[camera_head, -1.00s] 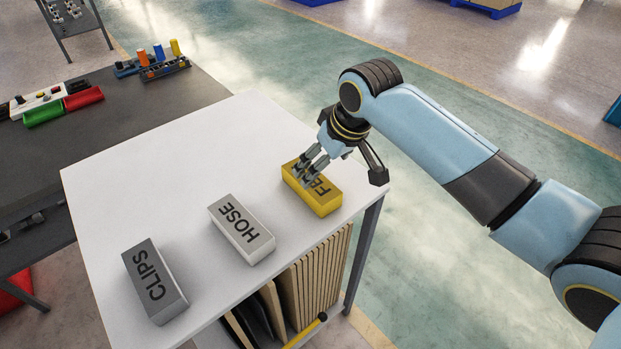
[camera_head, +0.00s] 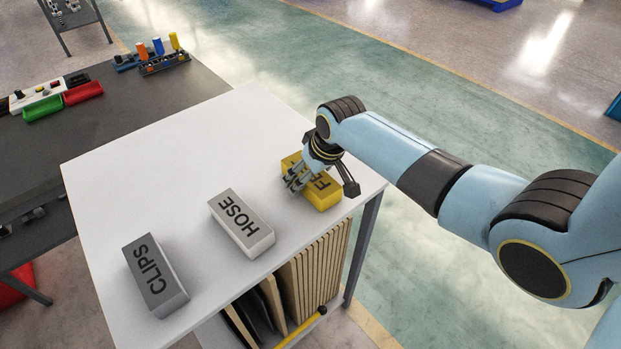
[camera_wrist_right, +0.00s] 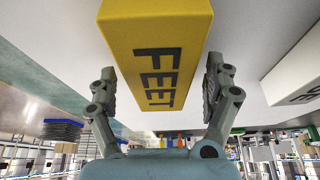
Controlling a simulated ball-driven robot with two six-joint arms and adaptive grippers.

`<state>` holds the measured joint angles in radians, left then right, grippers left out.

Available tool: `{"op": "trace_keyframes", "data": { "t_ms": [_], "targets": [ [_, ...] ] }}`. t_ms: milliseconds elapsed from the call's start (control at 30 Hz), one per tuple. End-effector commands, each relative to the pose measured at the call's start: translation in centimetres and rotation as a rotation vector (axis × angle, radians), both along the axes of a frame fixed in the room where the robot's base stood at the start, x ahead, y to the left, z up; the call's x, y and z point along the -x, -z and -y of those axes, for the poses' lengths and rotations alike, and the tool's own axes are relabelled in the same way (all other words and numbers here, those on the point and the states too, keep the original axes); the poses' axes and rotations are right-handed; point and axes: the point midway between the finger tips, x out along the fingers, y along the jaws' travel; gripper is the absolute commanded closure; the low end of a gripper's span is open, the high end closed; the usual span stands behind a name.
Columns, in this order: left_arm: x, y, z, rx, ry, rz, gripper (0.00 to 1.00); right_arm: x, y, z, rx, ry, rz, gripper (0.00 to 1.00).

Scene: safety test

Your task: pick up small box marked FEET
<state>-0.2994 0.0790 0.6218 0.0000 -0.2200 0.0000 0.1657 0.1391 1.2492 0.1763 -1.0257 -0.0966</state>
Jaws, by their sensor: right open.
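The yellow small box marked FEET (camera_head: 323,193) lies on the white table at its right side. In the head view my right gripper (camera_head: 293,181) covers its left part. In the right wrist view the box (camera_wrist_right: 157,50) shows its FEET lettering, and my open right gripper (camera_wrist_right: 158,88) has one finger on each side of it. Gaps show between the fingers and the box. My left gripper is not in view.
On the white table (camera_head: 170,165), a white box marked HOSE (camera_head: 241,224) stands left of the yellow box, and a grey box marked CLIPS (camera_head: 155,276) is farther left. The table's right edge is close to the yellow box. The table's back is clear.

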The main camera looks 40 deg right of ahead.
Motion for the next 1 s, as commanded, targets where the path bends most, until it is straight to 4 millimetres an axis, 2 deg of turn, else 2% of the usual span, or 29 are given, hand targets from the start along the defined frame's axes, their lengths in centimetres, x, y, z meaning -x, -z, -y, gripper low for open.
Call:
{"op": "trace_keyframes", "data": {
  "t_ms": [67, 533, 833, 1000],
  "targets": [
    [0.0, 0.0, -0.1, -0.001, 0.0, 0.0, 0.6, 0.0, 0.0, 0.0, 0.0, 0.0, 0.0, 0.19],
    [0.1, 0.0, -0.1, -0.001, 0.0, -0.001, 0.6, 0.0, 0.0, 0.0, 0.0, 0.0, -0.001, 0.8],
    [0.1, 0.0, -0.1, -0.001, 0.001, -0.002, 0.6, 0.0, -0.3, 0.0, 0.001, 0.0, 0.0, 0.8],
    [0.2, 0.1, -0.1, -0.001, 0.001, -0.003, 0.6, 0.0, -1.9, 0.1, 0.001, 0.0, 0.003, 0.8]
  ]
}}
